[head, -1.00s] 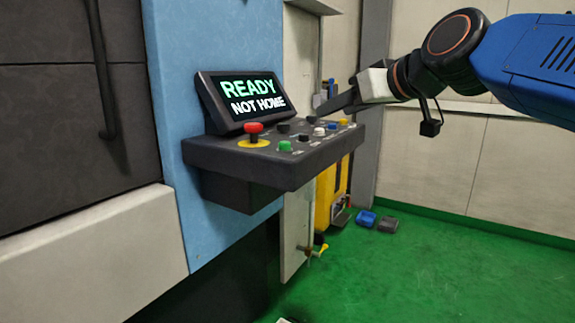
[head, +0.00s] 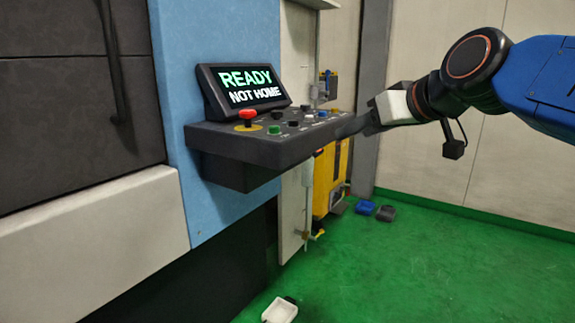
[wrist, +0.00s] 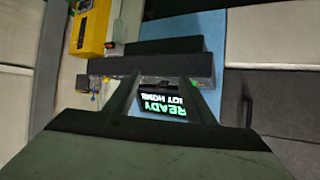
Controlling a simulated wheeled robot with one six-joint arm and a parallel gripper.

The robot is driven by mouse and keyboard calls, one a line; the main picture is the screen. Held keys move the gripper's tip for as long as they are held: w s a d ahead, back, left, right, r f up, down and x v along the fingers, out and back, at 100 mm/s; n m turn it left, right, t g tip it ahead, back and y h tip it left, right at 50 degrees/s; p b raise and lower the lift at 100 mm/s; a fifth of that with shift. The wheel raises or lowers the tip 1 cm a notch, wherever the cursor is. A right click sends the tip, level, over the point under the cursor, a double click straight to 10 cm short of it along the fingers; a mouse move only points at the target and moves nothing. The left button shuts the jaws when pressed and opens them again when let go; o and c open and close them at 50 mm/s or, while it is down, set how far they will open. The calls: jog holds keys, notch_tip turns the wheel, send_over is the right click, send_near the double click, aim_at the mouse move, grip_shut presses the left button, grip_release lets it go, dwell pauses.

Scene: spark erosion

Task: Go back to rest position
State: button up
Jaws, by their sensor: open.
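My gripper (head: 350,125) is at the right end of the dark control panel (head: 235,145) in the head view, blurred and seen side-on. In the wrist view my gripper (wrist: 165,85) has its two dark fingers apart, with nothing held between them. The panel's screen (head: 242,88) reads "READY NOT HOME". The screen also shows between the fingers in the wrist view (wrist: 163,106), upside down. Whether the fingers touch the panel cannot be told.
The panel carries a red mushroom button (head: 248,116) and several smaller buttons. Below stand a yellow unit (head: 326,180), a blue bin (head: 365,207) and a dark bin (head: 385,213).

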jog(key=s+d+f+m+g+h, duration=0.1)
jog(key=s+d+f, duration=0.3)
jog(key=f, duration=0.7)
jog(key=s+d+f+m+g+h, duration=0.2)
jog(key=s+d+f, duration=0.3)
jog(key=s+f, duration=0.4)
jog(key=s+d+f+m+g+h, duration=0.2)
jog(key=s+d+f, duration=0.3)
jog(key=f, duration=0.9)
jog(key=shift+s+g+h, duration=0.3)
jog(key=shift+s+g, duration=0.2)
jog(key=shift+s, duration=0.75)
